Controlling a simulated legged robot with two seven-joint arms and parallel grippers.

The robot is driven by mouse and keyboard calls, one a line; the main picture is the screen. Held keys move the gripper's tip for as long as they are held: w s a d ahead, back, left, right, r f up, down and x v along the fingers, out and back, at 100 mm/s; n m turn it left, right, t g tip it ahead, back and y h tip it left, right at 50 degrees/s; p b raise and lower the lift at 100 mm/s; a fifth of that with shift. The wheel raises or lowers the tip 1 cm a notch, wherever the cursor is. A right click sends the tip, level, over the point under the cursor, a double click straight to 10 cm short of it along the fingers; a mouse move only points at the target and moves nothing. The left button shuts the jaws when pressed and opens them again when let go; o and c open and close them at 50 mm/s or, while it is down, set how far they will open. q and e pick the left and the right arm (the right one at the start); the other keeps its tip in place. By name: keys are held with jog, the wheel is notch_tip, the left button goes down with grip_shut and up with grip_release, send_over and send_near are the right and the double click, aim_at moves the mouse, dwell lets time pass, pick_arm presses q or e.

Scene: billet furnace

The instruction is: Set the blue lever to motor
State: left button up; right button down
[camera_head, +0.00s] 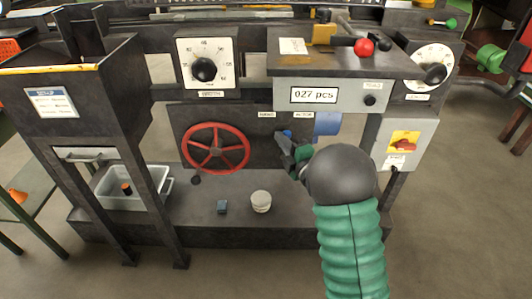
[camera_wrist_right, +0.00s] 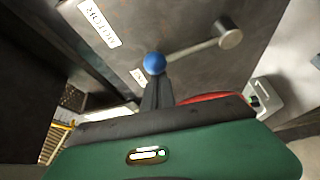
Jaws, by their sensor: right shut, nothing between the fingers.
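The blue lever has a round blue knob (camera_wrist_right: 155,64) on a thin metal rod that runs to a round pivot (camera_wrist_right: 230,34) on the dark panel. In the head view the knob (camera_head: 287,133) shows small, between and below the HAND label (camera_head: 267,115) and the MOTOR label (camera_head: 303,115). In the wrist view the MOTOR label (camera_wrist_right: 99,22) is at upper left, and the knob appears nearer the other label (camera_wrist_right: 138,75). My right gripper (camera_wrist_right: 157,82) is shut and empty, its fingertips right at the knob; contact is unclear. My left gripper is out of view.
A red handwheel (camera_head: 216,148) is left of the lever. A blue cylinder (camera_head: 327,124) sits close on its right. A counter box (camera_head: 330,95) overhangs above. A white round container (camera_head: 261,201) and a small blue block (camera_head: 222,207) lie on the shelf below.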

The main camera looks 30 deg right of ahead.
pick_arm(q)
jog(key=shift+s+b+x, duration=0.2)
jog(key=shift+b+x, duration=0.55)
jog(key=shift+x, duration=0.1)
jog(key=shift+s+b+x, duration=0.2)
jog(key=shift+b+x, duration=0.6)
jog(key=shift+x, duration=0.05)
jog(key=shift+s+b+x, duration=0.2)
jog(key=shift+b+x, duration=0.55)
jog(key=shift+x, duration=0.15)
pick_arm(e)
jog(key=shift+s+d+f+m+t+h, duration=0.1)
jog(key=shift+s+d+m+t+h, duration=0.15)
jog(key=shift+s+d+m, duration=0.4)
jog(key=shift+s+d+f+m+t+h, duration=0.15)
jog(key=shift+s+d+m+t, duration=0.2)
jog(key=shift+d+m, duration=0.6)
jog(key=shift+s+d+f+m+t+h, duration=0.1)
jog(key=shift+s+d+m+t+h, duration=0.15)
jog(key=shift+s+d+m, duration=0.35)
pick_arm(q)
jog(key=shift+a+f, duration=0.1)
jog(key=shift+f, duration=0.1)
pick_arm(e)
jog(key=shift+d, duration=0.2)
